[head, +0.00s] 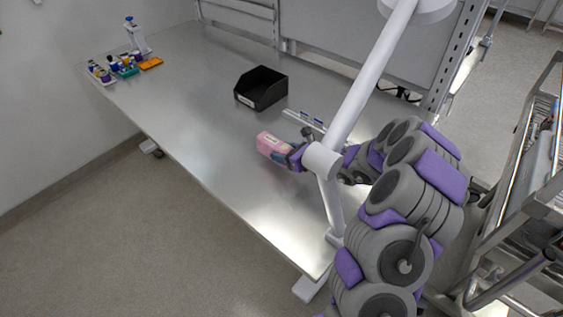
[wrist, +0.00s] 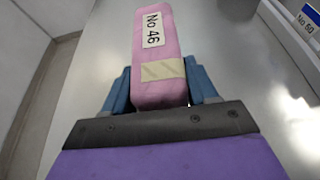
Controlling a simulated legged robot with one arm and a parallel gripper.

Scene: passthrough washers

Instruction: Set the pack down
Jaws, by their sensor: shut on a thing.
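The pink pack (head: 272,146) is over the middle of the steel table (head: 205,120) in the head view. In the wrist view the pack (wrist: 167,58) carries a white label reading "No 46" and a tan strip. My gripper (head: 288,155) is shut on the pack. In the wrist view its blue fingers (wrist: 160,88) press the pack from both sides, and the pack points away from the wrist. I cannot tell whether the pack touches the table top.
A black open bin (head: 261,88) stands behind the pack. Bottles in a tray (head: 101,73) and an orange block (head: 150,63) are at the far left. The table's front left is clear.

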